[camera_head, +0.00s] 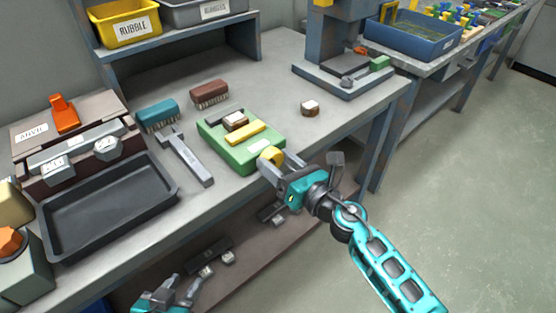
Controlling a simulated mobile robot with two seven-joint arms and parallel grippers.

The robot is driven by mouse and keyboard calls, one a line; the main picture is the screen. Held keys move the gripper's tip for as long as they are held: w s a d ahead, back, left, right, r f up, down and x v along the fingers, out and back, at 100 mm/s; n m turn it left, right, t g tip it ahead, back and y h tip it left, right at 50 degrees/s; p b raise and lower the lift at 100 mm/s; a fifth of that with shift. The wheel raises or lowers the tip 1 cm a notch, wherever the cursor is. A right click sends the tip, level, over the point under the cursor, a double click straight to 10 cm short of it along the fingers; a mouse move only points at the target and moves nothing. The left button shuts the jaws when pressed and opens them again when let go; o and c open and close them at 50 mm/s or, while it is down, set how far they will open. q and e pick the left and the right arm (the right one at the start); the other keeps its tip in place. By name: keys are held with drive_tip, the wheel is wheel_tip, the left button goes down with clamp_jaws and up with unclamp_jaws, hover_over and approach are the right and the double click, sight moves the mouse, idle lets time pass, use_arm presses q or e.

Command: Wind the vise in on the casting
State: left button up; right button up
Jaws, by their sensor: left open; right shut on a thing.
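The green vise (212,130) lies on the workbench, with a yellow bar (246,133) across its top. A small brown-and-white block, likely the casting (235,121), sits on the vise behind the bar. I cannot tell whether the bar touches it. A round yellow knob (272,154) is at the vise's front right corner. My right gripper (270,166) is shut on this knob, its fingers partly hiding it. My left gripper (176,294) is open, low at the bottom edge, in front of the bench and away from the vise.
A similar block (310,108) lies right of the vise. A teal brush (158,113), a brown brush (210,94) and a grey tool (186,158) lie to its left. A black tray (107,222) fills the bench's left. A press-like machine (342,82) stands behind right.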

drive_tip(key=shift+m, duration=1.1)
drive_tip(key=o, duration=1.1)
drive_tip(key=shift+c, duration=0.2)
drive_tip(key=shift+d, duration=0.1)
drive_tip(key=b+v, duration=0.1)
drive_tip(key=v, duration=1.1)
drive_tip(key=shift+s+d, duration=0.2)
drive_tip(key=shift+s, duration=0.15)
